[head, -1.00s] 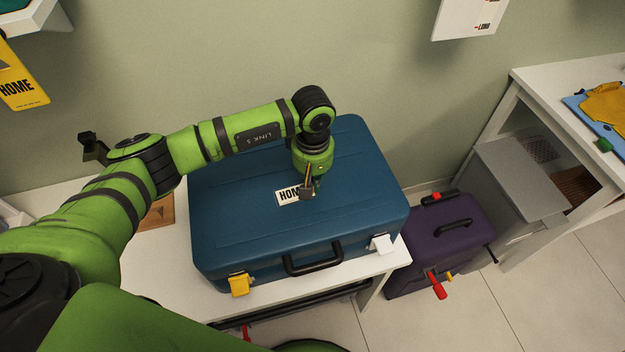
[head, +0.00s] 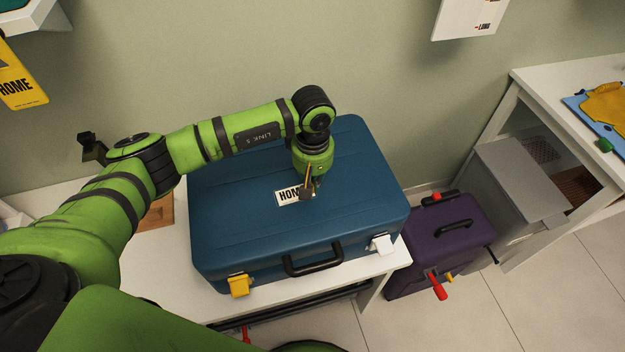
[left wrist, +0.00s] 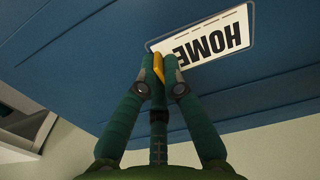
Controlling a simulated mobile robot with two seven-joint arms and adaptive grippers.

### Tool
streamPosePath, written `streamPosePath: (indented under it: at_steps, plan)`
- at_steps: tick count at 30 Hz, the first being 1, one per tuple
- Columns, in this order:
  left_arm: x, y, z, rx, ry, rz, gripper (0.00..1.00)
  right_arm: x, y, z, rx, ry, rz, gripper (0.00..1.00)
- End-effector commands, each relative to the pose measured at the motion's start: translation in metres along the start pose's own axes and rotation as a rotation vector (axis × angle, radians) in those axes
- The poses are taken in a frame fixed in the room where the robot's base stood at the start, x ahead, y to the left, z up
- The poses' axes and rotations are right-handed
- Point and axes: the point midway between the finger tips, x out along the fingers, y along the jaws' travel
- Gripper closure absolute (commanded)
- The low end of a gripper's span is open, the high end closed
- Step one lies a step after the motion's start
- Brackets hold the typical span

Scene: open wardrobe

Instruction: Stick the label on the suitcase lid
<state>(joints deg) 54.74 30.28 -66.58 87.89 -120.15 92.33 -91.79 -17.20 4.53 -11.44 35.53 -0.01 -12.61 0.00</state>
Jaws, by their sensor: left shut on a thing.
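The blue suitcase (head: 235,225) lies flat and closed on a white bench, with its black handle toward me. The white label (head: 288,197) with "HOME" in black is at the middle of its lid; it also shows in the left wrist view (left wrist: 228,42), inside a pale outline. My left gripper (head: 306,192) points down at the label's right end, hiding part of it. In the left wrist view its fingers (left wrist: 158,72) are shut on an orange tab at the label's edge. I cannot tell whether the label is pressed flat or slightly raised. My right gripper is not seen.
The suitcase has a yellow latch (head: 239,285) and a white latch (head: 382,244) in front. A purple case (head: 450,240) stands on the floor to the right. A white table (head: 535,90) is at the far right. A yellow "HOME" tag (head: 22,75) hangs at left.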

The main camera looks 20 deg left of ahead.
Motion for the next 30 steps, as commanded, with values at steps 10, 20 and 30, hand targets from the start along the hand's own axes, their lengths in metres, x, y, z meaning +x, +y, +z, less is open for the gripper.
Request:
streamPosePath:
  at_steps: [10, 20, 30]
  plan:
    - [0.0049, -0.0029, 0.0028, 0.001, -0.008, -0.011, 0.64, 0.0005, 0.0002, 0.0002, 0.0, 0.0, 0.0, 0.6]
    - [0.0036, -0.0025, 0.0014, 0.0, -0.004, -0.009, 0.34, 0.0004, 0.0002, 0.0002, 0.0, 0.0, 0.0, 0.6]
    - [0.0012, -0.001, 0.0007, 0.0, -0.002, -0.004, 0.34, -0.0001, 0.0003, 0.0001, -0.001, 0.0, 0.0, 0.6]
